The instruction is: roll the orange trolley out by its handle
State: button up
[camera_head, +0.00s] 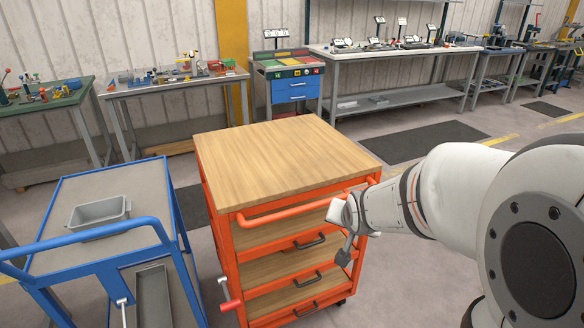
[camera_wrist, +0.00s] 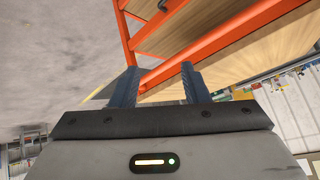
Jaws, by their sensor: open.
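The orange trolley (camera_head: 238,240) stands in the middle of the head view, with a wooden top and wooden-fronted drawers with dark pulls. Its orange handle (camera_head: 290,211) is a tube running across the near side below the top. My gripper (camera_head: 346,248) is at the right end of the handle, in front of the drawers. In the wrist view its two dark fingers (camera_wrist: 160,85) are apart. An orange bar (camera_wrist: 225,42) of the trolley runs past the fingertips there. I cannot tell whether the handle lies between the fingers; my gripper's body partly hides that end.
A blue cart (camera_head: 105,190) with a grey bin (camera_head: 98,212) stands close on the left. A red-gripped lever (camera_head: 230,304) is at the trolley's lower left. Workbenches (camera_head: 400,52) line the wall. A dark mat (camera_head: 425,140) lies on open floor behind right.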

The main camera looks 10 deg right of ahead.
jog(key=w+a+f+m+t+y+b, duration=0.2)
jog(key=w+f+m+t+y+b, duration=0.6)
jog(key=w+f+t, duration=0.5)
jog(key=w+a+r+m+g+h+p, duration=0.1)
jog(key=w+a+r+g+p, duration=0.1)
jog(key=w, duration=0.6)
jog(key=shift+r+p, duration=0.15)
jog(key=shift+p, duration=0.25)
grip_shut()
